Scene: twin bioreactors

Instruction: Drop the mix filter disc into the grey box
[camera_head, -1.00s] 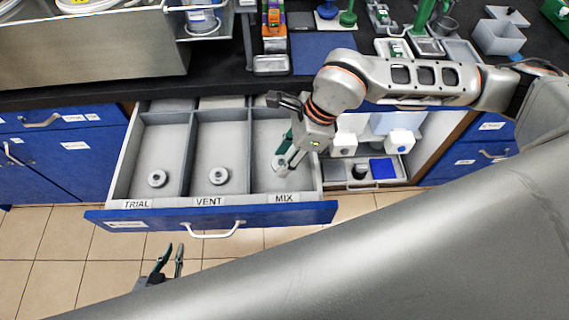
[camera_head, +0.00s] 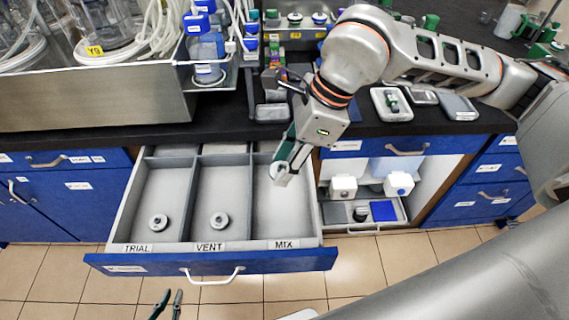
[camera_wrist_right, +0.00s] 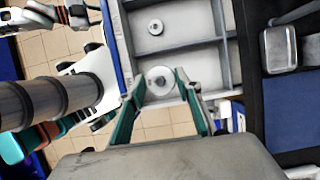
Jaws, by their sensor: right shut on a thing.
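My right gripper (camera_head: 281,172) is shut on a pale round disc, the mix filter disc (camera_wrist_right: 160,80), which sits between its fingertips in the right wrist view. The gripper holds it over the compartment labelled MIX (camera_head: 262,215) of the open drawer; that compartment looks empty. In the head view the disc is partly hidden by the fingers. My left gripper (camera_head: 167,304) is at the bottom edge in front of the drawer, its fingers apart and empty. A small grey metal container (camera_head: 272,112) stands on the counter; I cannot tell whether it is the grey box.
Similar discs lie in the TRIAL (camera_head: 158,223) and VENT (camera_head: 220,221) compartments. Shallow trays (camera_head: 391,104) stand on the black counter. My right arm covers part of the counter. An open cabinet with a pull-out shelf (camera_head: 340,212) is right of the drawer.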

